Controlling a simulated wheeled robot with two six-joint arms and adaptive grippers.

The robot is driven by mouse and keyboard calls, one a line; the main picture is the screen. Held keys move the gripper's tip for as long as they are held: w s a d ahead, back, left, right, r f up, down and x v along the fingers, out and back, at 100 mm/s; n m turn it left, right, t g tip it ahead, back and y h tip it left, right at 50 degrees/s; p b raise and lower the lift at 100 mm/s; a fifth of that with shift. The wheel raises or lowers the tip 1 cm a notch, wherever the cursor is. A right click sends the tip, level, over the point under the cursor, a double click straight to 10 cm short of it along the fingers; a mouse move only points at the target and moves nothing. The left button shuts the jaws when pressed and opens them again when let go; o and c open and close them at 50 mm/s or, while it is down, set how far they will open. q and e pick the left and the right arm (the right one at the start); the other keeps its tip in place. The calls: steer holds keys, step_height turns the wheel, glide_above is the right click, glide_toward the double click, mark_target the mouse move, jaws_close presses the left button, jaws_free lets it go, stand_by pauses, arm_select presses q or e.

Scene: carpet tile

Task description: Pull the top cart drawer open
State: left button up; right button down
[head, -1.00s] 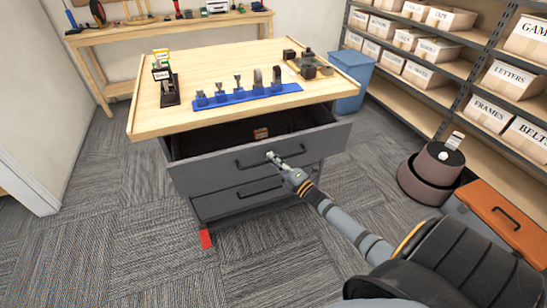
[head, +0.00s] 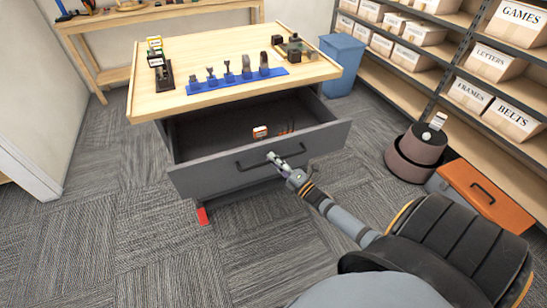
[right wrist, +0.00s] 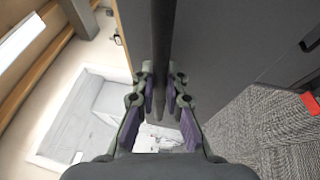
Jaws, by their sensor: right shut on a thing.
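The grey cart (head: 168,125) has a light wood top. Its top drawer (head: 215,181) stands well open, with its dark inside showing. A small orange-and-white item (head: 260,132) and some thin reddish items lie in the drawer. My right gripper (head: 277,159) is shut on the drawer's dark handle (head: 248,162), near its right part. In the right wrist view the handle (right wrist: 164,35) runs as a dark bar between the purple-padded fingers (right wrist: 163,88). The lower drawer is mostly hidden under the open one. My left gripper is not in view.
A blue rack of tools (head: 237,82) and other small items stand on the cart top. A blue bin (head: 342,62) is behind it. A brown round stool (head: 417,152), an orange box (head: 484,190) and shelves of labelled boxes are at the right.

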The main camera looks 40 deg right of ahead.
steer(key=shift+f, duration=0.1)
steer(key=c, duration=1.4)
jaws_free()
steer(key=shift+s, duration=0.1)
steer(key=v, duration=1.2)
